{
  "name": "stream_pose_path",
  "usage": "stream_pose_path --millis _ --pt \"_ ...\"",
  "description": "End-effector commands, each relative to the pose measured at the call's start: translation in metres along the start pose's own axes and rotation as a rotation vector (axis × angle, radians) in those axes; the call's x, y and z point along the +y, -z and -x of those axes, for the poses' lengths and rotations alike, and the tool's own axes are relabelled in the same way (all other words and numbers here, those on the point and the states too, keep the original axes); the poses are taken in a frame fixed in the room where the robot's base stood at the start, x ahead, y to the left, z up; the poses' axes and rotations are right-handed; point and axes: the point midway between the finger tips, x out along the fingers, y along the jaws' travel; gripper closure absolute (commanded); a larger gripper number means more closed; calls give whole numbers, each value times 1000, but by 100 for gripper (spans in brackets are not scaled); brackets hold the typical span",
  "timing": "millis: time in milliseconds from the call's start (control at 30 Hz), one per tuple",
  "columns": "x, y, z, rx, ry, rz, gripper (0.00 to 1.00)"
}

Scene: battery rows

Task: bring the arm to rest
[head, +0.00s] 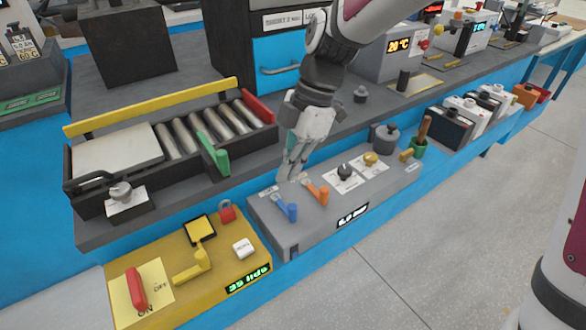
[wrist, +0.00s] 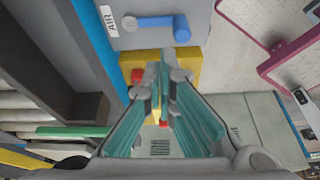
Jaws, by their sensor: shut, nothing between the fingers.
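My gripper (head: 292,172) hangs at the end of my arm above the back edge of the grey control box, near its left end. In the wrist view my gripper (wrist: 165,84) has its teal-padded fingers close together at the tips, with nothing seen between them. The grey box (head: 270,235) carries a blue lever (head: 287,209) and an orange lever (head: 319,193) just below and right of the gripper. The blue lever also shows in the wrist view (wrist: 158,23), beyond the fingertips. Whether the fingertips touch the box cannot be told.
A roller conveyor (head: 208,133) with a green lever (head: 214,155) stands left of the gripper. A yellow panel (head: 222,262) with a red switch (head: 137,289) lies at front left. Several batteries (head: 452,125) line the right. The floor (head: 440,240) at front right is clear.

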Motion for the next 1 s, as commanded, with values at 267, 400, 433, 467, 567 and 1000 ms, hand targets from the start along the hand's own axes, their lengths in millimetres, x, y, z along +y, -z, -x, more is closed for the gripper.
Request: stream_pose_path --millis 267,400,433,467,567,1000 --pt "0 1 0 0 0 0 100" --pt "0 1 0 0 0 0 100" --pt "0 1 0 0 0 0 100" --pt "0 1 0 0 0 0 100" --pt "-4 0 4 -10 -2 -22 100" --pt "-128 -19 81 -216 -119 -784 100"
